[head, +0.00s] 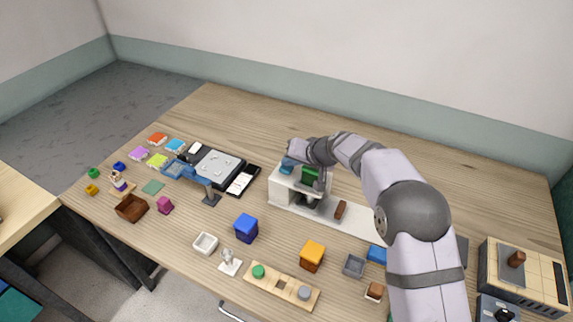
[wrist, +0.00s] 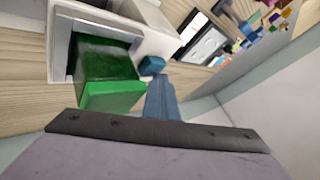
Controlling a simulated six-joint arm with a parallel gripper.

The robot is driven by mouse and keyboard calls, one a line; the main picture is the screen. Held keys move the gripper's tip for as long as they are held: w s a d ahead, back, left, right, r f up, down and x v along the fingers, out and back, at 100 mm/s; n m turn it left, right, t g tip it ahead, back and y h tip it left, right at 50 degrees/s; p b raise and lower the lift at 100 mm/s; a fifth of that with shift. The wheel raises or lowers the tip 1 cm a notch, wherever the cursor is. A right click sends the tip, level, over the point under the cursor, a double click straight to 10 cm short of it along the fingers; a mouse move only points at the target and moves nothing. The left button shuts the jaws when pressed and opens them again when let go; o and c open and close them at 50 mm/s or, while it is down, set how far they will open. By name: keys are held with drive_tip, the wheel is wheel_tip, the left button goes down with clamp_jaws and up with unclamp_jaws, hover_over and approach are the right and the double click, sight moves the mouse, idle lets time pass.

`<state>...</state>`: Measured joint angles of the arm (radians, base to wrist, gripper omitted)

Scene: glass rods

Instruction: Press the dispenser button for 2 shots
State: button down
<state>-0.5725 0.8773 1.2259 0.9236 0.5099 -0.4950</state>
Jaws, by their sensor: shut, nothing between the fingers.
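The dispenser (head: 283,196) is a white machine in the middle of the table, with a green block (head: 311,176) set in its top. The dispenser (wrist: 150,35) and green block (wrist: 108,85) also show close up in the wrist view. A small blue button (wrist: 152,66) sits on the white housing beside the green block. My gripper (wrist: 159,86) is shut and empty, its blue fingers pointing at the button from very near. I cannot tell whether they touch it. In the head view, my wrist covers part of the dispenser's top.
A white strip with a brown block (head: 340,210) extends right of the dispenser. A black-and-grey device (head: 217,166) and a phone-like slab (head: 243,180) lie to its left. Blue (head: 246,228) and orange (head: 312,256) blocks stand in front. The table behind is clear.

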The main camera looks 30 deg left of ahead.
drive_tip(key=shift+r+p, duration=0.55)
drive_tip(key=shift+r, duration=0.45)
drive_tip(key=shift+r, duration=0.1)
drive_tip(key=shift+r+p, duration=1.5)
drive_tip(key=shift+r, duration=0.95)
idle(0.6)
wheel_tip(320, 180, up, 4)
drive_tip(key=p, duration=0.5)
drive_tip(key=shift+f, duration=0.2)
drive_tip(key=b, duration=0.6)
hover_over(289, 169)
drive_tip(key=shift+f, duration=4.3)
